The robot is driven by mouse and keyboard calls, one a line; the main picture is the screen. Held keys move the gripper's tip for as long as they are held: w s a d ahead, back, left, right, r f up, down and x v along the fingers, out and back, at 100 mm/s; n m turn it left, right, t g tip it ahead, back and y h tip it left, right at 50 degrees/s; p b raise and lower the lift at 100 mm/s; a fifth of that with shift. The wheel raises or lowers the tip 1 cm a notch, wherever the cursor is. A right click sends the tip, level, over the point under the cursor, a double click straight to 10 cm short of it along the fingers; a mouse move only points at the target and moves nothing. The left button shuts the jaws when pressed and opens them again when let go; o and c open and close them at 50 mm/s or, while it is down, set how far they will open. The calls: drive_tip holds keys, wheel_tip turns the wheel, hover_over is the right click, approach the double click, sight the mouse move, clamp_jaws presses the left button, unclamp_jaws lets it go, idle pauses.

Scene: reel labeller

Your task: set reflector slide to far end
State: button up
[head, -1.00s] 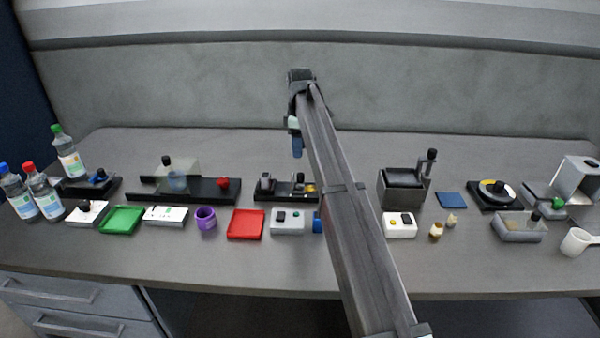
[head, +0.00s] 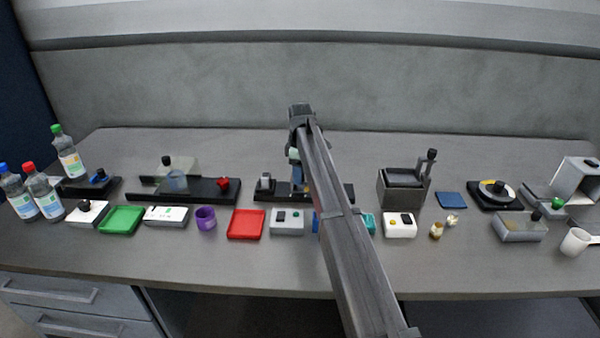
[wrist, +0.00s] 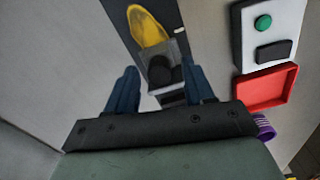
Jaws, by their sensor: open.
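The slide unit has a long black base (head: 262,197) at the middle of the bench, partly hidden behind my arm in the head view. In the wrist view, a grey carriage with a black knob (wrist: 161,71) sits on it, and a yellow oval part (wrist: 147,26) lies just beyond. I take these for the reflector slide. My gripper (head: 296,186) is low over the unit. In the wrist view its blue fingers (wrist: 162,76) are apart, one on each side of the knob in the picture. Contact and exact height cannot be told.
A grey two-button box (head: 287,222) and red tray (head: 246,224) stand in front. A black rail unit (head: 200,190) lies to the left, a grey lever box (head: 403,190) to the right. The bench behind is clear.

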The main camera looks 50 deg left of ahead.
clamp_jaws()
idle(0.3)
idle(0.3)
